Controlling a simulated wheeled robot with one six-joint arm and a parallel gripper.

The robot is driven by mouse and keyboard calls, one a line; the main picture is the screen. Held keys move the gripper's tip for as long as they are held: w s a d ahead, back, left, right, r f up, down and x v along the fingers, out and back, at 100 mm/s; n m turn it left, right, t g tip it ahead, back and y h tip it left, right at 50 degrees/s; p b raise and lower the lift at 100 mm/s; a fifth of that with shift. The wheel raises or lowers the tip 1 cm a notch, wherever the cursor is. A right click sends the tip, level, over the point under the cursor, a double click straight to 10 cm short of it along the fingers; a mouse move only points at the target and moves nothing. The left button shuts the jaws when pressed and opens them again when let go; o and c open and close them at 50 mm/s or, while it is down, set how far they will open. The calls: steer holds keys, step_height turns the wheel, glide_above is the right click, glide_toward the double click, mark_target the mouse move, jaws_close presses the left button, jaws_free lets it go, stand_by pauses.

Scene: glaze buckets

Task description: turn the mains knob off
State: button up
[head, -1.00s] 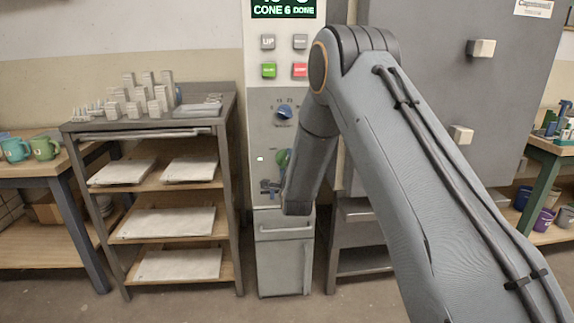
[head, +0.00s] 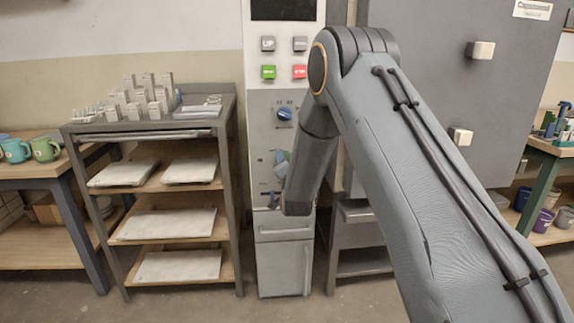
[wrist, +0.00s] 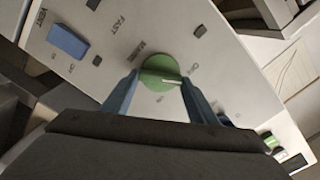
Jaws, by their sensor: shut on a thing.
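The green round mains knob (wrist: 159,66) sits on the pale control panel (wrist: 225,70), beside the word MAINS in the wrist view. Its white pointer line points to the right in that view, roughly toward the OFF mark. My gripper (wrist: 158,82) is shut on the knob, with one blue finger on each side of it. In the head view my gripper (head: 277,172) is at the lower part of the tall panel (head: 262,120), and my wrist partly hides the knob. The display (head: 283,9) at the panel's top is dark.
Above the gripper is a blue knob (head: 285,113), with several push buttons higher up. A blue switch (wrist: 68,41) shows in the wrist view. A metal shelf rack (head: 228,150) stands left of the panel; a large grey kiln body (head: 430,70) stands to the right.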

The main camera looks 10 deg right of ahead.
steer(key=shift+n, duration=1.1)
steer(key=o, duration=1)
steer(key=shift+o, duration=0.2)
steer(key=shift+s, duration=0.1)
steer(key=s, duration=0.7)
steer(key=shift+s+p, duration=0.3)
steer(key=shift+a, duration=0.1)
